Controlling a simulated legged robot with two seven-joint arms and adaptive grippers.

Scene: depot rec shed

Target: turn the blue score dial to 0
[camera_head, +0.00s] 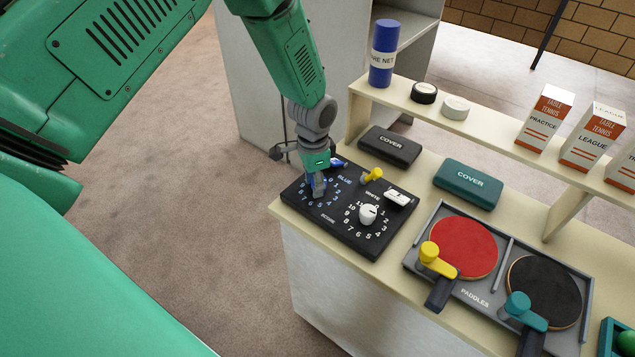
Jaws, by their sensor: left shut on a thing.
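The black score box (333,227) lies near the left end of the cream counter. The blue score dial, with its blue ring of numbers (304,192), is at the box's left. My left gripper (318,192) comes down over this dial from above and is shut on its knob, which it mostly hides. I cannot read which number the blue dial points to. The white dial (368,214) is to the right, with its own ring of white numbers. My right gripper is not in view.
A yellow lever (373,175) and a white switch (398,197) sit on the box close to my gripper. Black (390,146) and teal (468,184) cover cases lie behind. A paddle tray (411,265) is right. A raised shelf (480,130) runs along the back.

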